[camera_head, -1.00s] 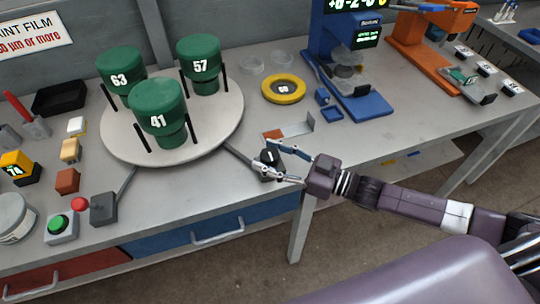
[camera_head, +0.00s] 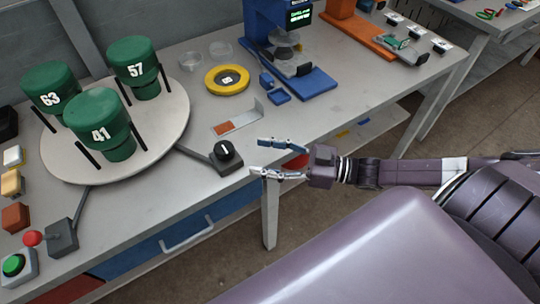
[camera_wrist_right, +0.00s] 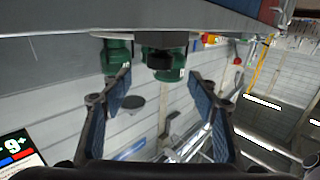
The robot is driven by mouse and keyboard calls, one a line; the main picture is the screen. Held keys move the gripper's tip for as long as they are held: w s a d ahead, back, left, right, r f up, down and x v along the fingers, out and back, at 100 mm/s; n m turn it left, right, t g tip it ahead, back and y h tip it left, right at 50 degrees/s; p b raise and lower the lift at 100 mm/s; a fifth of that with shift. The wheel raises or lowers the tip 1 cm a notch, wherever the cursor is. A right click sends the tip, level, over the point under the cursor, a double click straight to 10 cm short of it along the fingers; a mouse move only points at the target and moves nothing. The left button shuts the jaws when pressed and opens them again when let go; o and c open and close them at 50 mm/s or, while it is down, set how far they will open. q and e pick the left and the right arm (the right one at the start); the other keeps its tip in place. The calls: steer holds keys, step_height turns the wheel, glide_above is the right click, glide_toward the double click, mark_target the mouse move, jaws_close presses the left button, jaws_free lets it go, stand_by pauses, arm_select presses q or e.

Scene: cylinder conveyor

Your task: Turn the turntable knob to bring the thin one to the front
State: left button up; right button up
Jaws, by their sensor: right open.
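The round white turntable (camera_head: 168,125) carries three green capped pieces: one marked 41 (camera_head: 97,112) at the front, one marked 63 (camera_head: 50,84) at the back left, one marked 57 (camera_head: 134,58) at the back right. Thin black posts stand between them. The black knob (camera_head: 224,150) sits on a small dark box, joined by a bar to the turntable. My right gripper (camera_head: 262,157) is open and empty, to the right of the knob and apart from it. In the right wrist view, its spread fingers (camera_wrist_right: 163,98) have green pieces beyond them. My left gripper is out of view.
A yellow ring (camera_head: 227,80) and a flat plate with a red-brown patch (camera_head: 235,121) lie behind the knob. A blue instrument (camera_head: 305,85) stands farther back. A red button (camera_head: 33,238) and a green button (camera_head: 13,265) are at the front left. The table edge runs beneath my gripper.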

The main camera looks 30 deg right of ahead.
mark_target(233, 151)
steer(key=shift+v, duration=0.8)
steer(key=shift+m+t+h, duration=0.3)
steer(key=shift+t, duration=0.1)
steer(key=x, duration=0.4)
steer(key=shift+s+a+r, duration=0.1)
steer(key=shift+a+r, duration=0.2)
steer(key=shift+p+x, duration=0.55)
steer(key=shift+x, duration=3.4)
steer(key=shift+s+f, duration=0.1)
steer(key=shift+c, duration=0.3)
